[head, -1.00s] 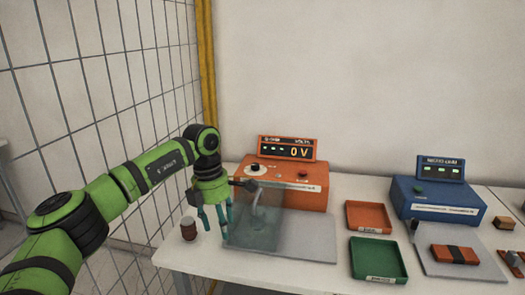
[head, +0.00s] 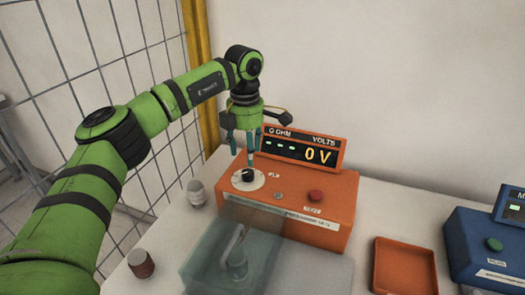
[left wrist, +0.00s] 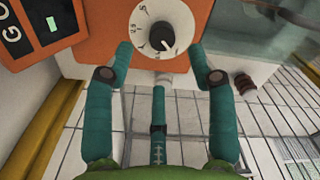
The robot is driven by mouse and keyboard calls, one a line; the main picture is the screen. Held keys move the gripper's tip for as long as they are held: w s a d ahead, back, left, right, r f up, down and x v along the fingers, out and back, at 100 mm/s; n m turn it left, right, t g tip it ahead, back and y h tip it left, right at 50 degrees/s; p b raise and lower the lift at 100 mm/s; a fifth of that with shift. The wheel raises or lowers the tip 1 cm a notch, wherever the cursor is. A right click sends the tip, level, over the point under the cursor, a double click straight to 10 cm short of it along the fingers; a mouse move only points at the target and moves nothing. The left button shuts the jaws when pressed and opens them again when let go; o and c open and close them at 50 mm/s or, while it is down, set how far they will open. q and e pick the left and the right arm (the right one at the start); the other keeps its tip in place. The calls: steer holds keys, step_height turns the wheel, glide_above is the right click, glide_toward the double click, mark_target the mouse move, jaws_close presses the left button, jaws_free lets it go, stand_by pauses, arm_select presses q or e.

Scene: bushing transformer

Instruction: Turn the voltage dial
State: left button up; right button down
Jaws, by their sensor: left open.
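The voltage dial (head: 248,178) is a black knob on a white round plate at the left of the orange tester's (head: 330,205) sloping top. In the left wrist view the dial (left wrist: 162,36) has marks around it, and its pointer aims toward the lower right. The tester's display (head: 303,149) reads 0 V. My left gripper (head: 245,152) is open and empty, fingers pointing down just above and behind the dial. In the left wrist view the gripper's (left wrist: 161,58) two outer fingertips lie to either side of the dial plate's lower edge, apart from the knob. My right gripper is out of view.
A red button (head: 315,195) is on the tester's top. A transparent box (head: 205,265) stands in front. A dark red cylinder (head: 141,263) and a grey one (head: 196,192) stand at left. An orange tray (head: 405,266) and blue device (head: 490,250) are at right.

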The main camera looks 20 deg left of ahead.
mark_target(247, 172)
arm_select(q)
steer(key=shift+w, duration=0.25)
steer(key=shift+s, duration=0.15)
steer(key=f+p, duration=0.1)
steer(key=s+f+p, duration=0.1)
steer(key=shift+s+f, duration=0.1)
steer(key=shift+f, duration=0.3)
steer(key=shift+w+f+p, duration=0.2)
steer(key=shift+f+p, duration=0.2)
steer(key=shift+f, duration=0.85)
steer(key=shift+w+f, duration=0.1)
steer(key=shift+f, duration=0.45)
jaws_close()
steer(key=shift+f, duration=0.1)
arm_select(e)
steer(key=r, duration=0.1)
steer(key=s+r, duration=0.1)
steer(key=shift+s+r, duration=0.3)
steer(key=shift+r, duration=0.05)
